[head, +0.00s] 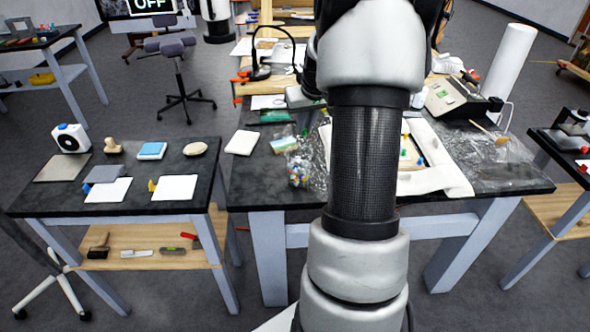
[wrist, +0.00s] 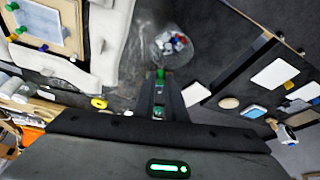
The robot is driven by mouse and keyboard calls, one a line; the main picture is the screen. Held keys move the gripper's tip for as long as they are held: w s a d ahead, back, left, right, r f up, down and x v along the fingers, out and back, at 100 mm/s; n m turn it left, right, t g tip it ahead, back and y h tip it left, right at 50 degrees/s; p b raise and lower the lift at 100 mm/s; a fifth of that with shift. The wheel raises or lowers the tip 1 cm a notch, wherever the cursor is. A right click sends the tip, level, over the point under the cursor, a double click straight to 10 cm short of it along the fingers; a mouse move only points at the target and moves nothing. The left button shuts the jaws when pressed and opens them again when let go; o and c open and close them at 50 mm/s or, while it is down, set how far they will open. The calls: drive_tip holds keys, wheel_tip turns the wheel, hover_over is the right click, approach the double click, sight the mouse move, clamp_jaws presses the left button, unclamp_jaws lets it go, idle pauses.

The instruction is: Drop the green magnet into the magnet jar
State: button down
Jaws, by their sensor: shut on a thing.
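My gripper (wrist: 160,80) points away from the camera in the wrist view, and its narrow fingers are shut on a small green magnet (wrist: 160,73) at their tips. The magnet jar (wrist: 172,43) is a clear round container with several red, white and blue pieces inside. It lies just beyond the fingertips and slightly right in the wrist view, apart from the magnet in the picture. The jar also shows in the head view (head: 299,175), near the table's front edge, left of my arm. My arm hides the gripper in the head view.
A pale framed board (wrist: 45,25) with several coloured magnets lies at upper left in the wrist view. Clear crumpled plastic (head: 490,165) covers the table's right part. A white card (head: 242,142) lies left of the jar. A lower side table (head: 130,205) stands left.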

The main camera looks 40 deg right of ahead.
wheel_tip(320, 180, down, 6)
drive_tip(key=b, duration=0.3)
drive_tip(key=shift+r, duration=0.15)
drive_tip(key=c, duration=1.7)
unclamp_jaws()
drive_tip(key=v, duration=1.7)
drive_tip(key=shift+r+p, duration=0.3)
drive_tip(key=shift+p, duration=0.1)
